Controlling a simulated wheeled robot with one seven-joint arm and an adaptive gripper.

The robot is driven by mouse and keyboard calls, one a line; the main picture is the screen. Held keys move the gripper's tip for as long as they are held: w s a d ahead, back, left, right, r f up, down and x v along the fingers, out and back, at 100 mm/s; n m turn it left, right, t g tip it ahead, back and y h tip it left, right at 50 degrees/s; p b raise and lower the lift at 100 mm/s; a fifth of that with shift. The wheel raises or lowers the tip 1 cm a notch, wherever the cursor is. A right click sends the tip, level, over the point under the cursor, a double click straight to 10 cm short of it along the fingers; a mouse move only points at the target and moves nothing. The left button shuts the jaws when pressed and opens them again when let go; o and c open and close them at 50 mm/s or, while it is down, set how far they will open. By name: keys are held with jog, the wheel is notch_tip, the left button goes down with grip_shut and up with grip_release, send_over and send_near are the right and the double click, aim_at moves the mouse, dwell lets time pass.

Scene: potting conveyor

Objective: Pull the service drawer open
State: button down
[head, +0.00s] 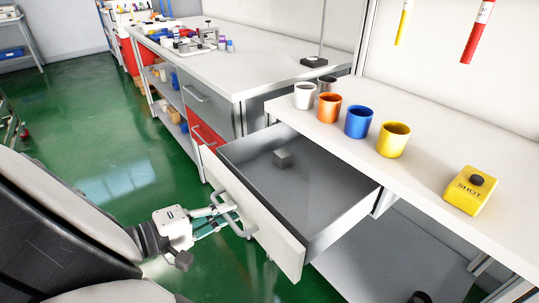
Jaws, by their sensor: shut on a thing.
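The service drawer (264,235) stands well out from under the white bench in the head view, with its grey inside showing. A small dark grey block (283,158) lies in it towards the back. The drawer's bar handle (229,201) is on its pale front. My gripper (222,217) is at the handle, with its fingers shut on it, in front of the drawer. The exact finger contact is small and partly hidden by the handle.
White, orange, blue and yellow cups (393,140) stand on the bench (425,165) above the drawer. A yellow box marked SHOT (470,191) sits to their right. A red-fronted drawer (207,137) is shut to the left. Green floor (75,135) is clear at left.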

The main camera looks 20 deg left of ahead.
jog(key=shift+s+a, duration=0.3)
jog(key=shift+a, duration=0.05)
jog(key=c, duration=2)
grip_release()
jog(key=shift+o, duration=0.2)
jog(key=shift+r, duration=0.1)
